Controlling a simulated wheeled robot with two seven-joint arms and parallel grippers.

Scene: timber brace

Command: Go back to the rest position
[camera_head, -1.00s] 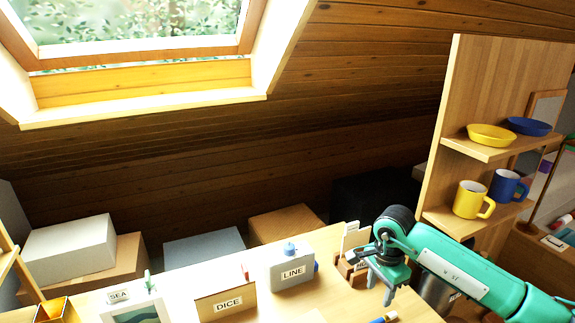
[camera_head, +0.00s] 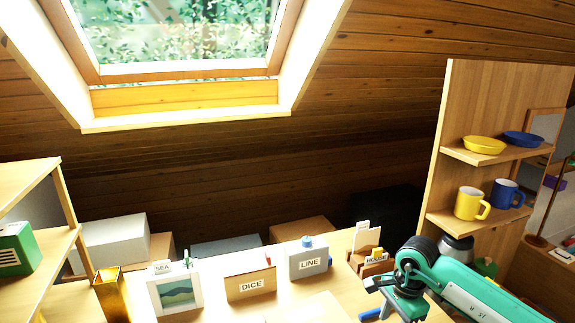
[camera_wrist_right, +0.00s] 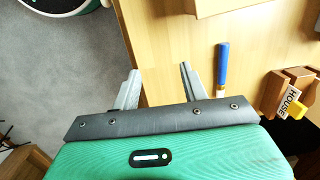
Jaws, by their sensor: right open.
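My right arm comes in from the right in the head view, over the right end of the wooden table (camera_head: 335,300). My right gripper (camera_head: 375,305) is low in that view, partly cut off by the bottom edge. In the right wrist view my right gripper (camera_wrist_right: 158,85) has its two fingers spread, with nothing between them but the table edge and grey floor below. A blue-handled tool (camera_wrist_right: 222,65) lies on the table just right of the fingers, apart from them. My left gripper is in neither view.
On the table stand a DICE box (camera_head: 250,285), a grey LINE box (camera_head: 308,260), a SEA picture (camera_head: 178,292), a gold holder (camera_head: 112,295) and a HOUSE block (camera_wrist_right: 290,95). A shelf with mugs (camera_head: 470,203) rises at right; another shelf (camera_head: 30,220) is at left.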

